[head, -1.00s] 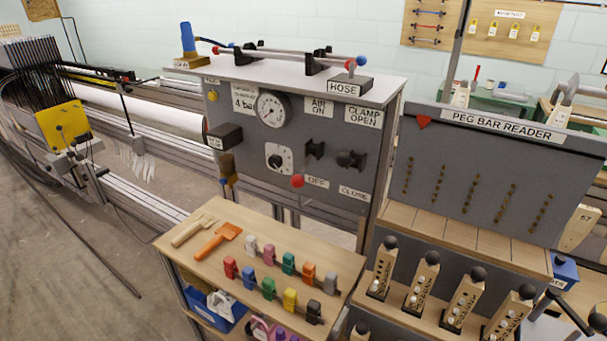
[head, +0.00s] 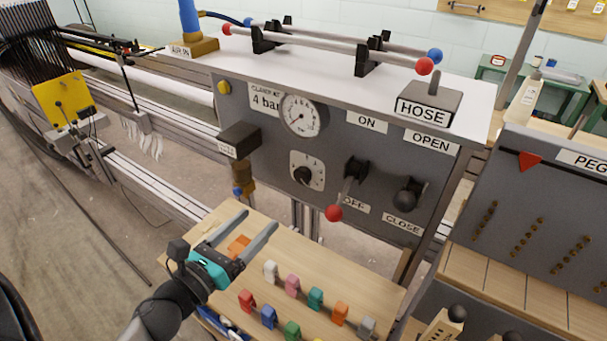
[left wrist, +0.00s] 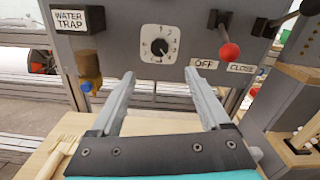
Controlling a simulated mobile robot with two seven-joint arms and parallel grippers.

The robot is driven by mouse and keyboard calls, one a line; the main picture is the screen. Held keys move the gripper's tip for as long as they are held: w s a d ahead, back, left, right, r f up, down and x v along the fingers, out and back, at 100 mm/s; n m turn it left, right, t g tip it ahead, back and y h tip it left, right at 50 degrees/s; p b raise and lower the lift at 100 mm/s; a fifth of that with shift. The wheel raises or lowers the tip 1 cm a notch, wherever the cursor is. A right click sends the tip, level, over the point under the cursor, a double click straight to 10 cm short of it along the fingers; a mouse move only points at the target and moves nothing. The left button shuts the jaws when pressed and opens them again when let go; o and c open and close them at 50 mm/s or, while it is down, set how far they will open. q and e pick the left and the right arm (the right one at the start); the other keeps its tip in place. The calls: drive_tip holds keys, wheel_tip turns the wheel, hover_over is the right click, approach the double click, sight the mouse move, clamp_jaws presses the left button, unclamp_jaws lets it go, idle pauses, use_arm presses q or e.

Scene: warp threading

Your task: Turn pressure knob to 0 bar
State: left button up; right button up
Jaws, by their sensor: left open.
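The pressure knob (head: 303,175) is a small black dial on a white numbered plate, low in the middle of the grey control panel. It also shows in the left wrist view (left wrist: 159,47), ahead of and between my fingers. The round pressure gauge (head: 302,115) is above it, beside a label reading 4 bar (head: 266,100). My left gripper (head: 260,221) is open and empty, below and left of the knob and apart from it, over the wooden table. In the left wrist view its two fingers (left wrist: 163,82) point toward the panel. My right gripper is not seen.
A red-ended lever (head: 334,213) and a black-knobbed lever (head: 405,200) stick out right of the knob. The water trap (head: 239,140) juts out on the left. Several coloured pegs (head: 291,285) stand on the wooden table below. The space between gripper and knob looks clear.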

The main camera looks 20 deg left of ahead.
sight(300, 177)
use_arm(q)
drive_tip(key=w, duration=0.4)
drive_tip(key=w+d+p, duration=0.1)
drive_tip(key=w, duration=0.8)
drive_tip(key=shift+d+p, duration=0.3)
drive_tip(key=shift+p, duration=0.1)
drive_tip(key=shift+w+d, duration=0.15)
drive_tip(key=shift+w, duration=0.5)
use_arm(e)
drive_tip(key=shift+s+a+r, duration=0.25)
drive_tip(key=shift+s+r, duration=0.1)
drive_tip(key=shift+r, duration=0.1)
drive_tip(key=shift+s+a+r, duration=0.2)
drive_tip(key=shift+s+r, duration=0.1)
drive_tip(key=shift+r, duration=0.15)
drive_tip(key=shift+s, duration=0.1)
use_arm(q)
clamp_jaws()
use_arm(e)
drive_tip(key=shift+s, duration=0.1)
